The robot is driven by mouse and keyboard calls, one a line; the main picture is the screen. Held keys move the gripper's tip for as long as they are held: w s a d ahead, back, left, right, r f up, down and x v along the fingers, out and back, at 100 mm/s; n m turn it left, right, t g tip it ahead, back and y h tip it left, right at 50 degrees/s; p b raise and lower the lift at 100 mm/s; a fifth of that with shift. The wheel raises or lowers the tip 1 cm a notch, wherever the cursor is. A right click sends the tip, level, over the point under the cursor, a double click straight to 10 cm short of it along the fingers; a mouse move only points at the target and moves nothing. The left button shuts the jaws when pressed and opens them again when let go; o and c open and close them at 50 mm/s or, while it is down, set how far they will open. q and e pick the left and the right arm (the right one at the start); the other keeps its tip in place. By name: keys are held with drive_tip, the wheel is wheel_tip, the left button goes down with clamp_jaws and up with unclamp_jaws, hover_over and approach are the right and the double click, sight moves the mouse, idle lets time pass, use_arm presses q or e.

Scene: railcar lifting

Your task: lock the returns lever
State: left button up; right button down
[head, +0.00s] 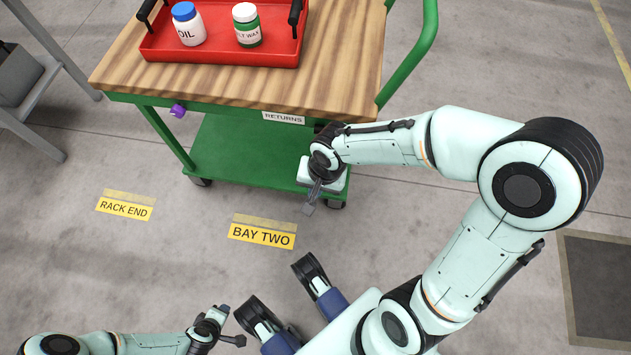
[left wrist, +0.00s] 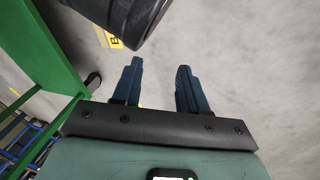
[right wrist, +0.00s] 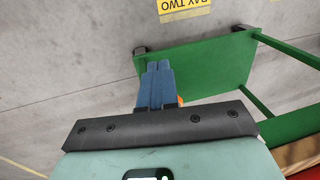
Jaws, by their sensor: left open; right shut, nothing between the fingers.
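The cart carries a RETURNS label (head: 283,117) on its front edge. A purple knob (head: 178,110) sticks out below the tabletop at the front left; I cannot tell whether it is the lever's handle. My right gripper (head: 309,207) is shut and empty, pointing down before the cart's front right corner. In the right wrist view its fingers (right wrist: 158,72) are together, and a small orange piece (right wrist: 180,100) shows partly hidden behind them. My left gripper (head: 232,327) is open and empty at the lower left, well away from the knob; its parted fingers (left wrist: 158,85) show in the left wrist view.
The cart's wooden top (head: 300,80) holds a red tray (head: 225,52) with an oil bottle (head: 188,28) and a wax jar (head: 247,28). A green lower shelf (head: 235,150) is below. Floor labels read RACK END (head: 124,209) and BAY TWO (head: 262,236). Grey furniture stands at far left.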

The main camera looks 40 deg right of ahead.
use_arm(q)
drive_tip(key=shift+s+d+r+p, duration=0.2)
drive_tip(key=shift+d+r+p, duration=0.2)
drive_tip(key=shift+r, duration=0.15)
drive_tip(key=shift+s+d+r+p, duration=0.15)
drive_tip(key=shift+d+r+p, duration=0.15)
drive_tip(key=shift+r, duration=0.2)
use_arm(e)
drive_tip(key=s+a+r, duration=0.3)
drive_tip(key=s+r, duration=0.1)
drive_tip(key=shift+s+a, duration=0.25)
drive_tip(key=shift+s, duration=0.15)
